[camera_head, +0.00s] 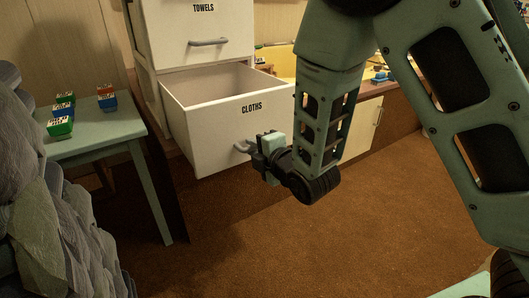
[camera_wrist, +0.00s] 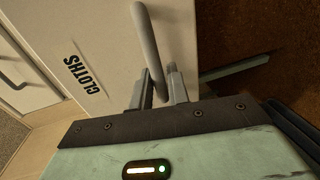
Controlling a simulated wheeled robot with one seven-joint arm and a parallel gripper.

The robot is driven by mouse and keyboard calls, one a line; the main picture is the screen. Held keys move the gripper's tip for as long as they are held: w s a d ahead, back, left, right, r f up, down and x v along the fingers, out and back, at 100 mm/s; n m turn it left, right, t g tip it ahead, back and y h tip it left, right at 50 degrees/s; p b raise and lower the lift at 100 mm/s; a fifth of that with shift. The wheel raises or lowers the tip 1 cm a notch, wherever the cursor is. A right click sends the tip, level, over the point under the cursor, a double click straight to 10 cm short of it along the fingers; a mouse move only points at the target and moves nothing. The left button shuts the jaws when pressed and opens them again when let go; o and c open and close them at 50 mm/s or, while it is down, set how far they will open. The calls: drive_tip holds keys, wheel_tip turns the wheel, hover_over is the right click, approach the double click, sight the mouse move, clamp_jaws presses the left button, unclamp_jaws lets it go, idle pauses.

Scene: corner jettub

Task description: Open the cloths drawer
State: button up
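The white cloths drawer (camera_head: 215,128), lettered CLOTHS, stands pulled well out of its cabinet in the head view, and its inside looks empty. Its grey bar handle (camera_head: 240,148) is low on the front. My gripper (camera_head: 254,147) is at the right part of this handle. In the wrist view the drawer front (camera_wrist: 100,45) is close, and the handle (camera_wrist: 149,45) runs down between the two fingers of my gripper (camera_wrist: 158,88). The fingers look closed around the bar; their exact contact is partly hidden.
The shut towels drawer (camera_head: 195,30) is above. A green table (camera_head: 100,130) with several small colored blocks stands at the left, beside a grey draped heap (camera_head: 65,220). A low cabinet (camera_head: 360,125) is behind my arm. Brown carpet (camera_head: 260,240) is clear in front.

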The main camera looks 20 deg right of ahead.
drive_tip(key=p+v, duration=1.1)
drive_tip(key=p, duration=0.5)
drive_tip(key=shift+s, duration=0.2)
